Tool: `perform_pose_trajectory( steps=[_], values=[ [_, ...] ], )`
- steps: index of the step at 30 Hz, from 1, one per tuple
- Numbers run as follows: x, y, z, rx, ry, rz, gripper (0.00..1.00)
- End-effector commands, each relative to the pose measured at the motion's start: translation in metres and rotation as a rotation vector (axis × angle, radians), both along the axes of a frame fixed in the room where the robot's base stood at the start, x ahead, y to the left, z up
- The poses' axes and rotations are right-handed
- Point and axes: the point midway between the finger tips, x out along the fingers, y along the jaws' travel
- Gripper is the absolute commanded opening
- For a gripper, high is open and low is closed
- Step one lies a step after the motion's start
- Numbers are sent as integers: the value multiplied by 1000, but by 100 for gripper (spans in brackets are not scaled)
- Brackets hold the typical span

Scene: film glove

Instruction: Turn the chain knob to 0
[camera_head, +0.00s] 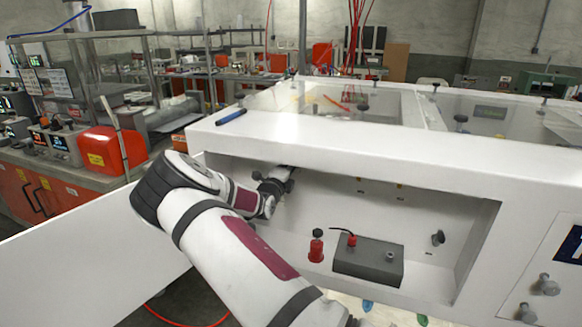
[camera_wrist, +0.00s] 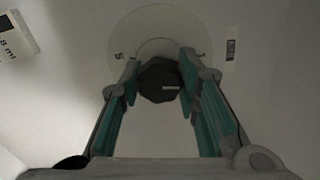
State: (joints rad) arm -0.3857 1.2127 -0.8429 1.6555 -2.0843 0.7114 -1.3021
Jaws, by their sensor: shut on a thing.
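The chain knob (camera_wrist: 158,84) is a dark, many-sided knob in the wrist view, with a pale pointer line running toward the right. Behind it is a round pale dial plate (camera_wrist: 150,22); a mark like a 5 shows at its left edge and a faint mark at its right. My gripper (camera_wrist: 161,74) has its green-padded fingers on either side of the knob and is shut on it. In the head view my gripper (camera_head: 275,186) reaches into the white cabinet's (camera_head: 345,130) open recess at its left end, and the knob is hidden there.
In the recess stand a red bottle (camera_head: 316,248) and a grey box (camera_head: 369,262) with a red plug. A blue pen (camera_head: 231,116) lies on the cabinet top. A white panel (camera_head: 95,240) extends left of my arm.

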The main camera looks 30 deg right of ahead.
Motion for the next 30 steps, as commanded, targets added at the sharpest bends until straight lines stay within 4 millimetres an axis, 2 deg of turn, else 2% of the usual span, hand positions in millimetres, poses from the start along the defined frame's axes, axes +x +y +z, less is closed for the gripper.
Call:
perform_pose_trajectory(
  steps=[12, 28, 29, 30],
  values=[
    [0, 0, 0, -109, 142, 1, 2],
    [1, 1, -1, -123, 159, 2, 2],
    [1, 1, -1, -123, 159, 2, 34],
    [1, 1, -1, -123, 159, 2, 44]
  ],
)
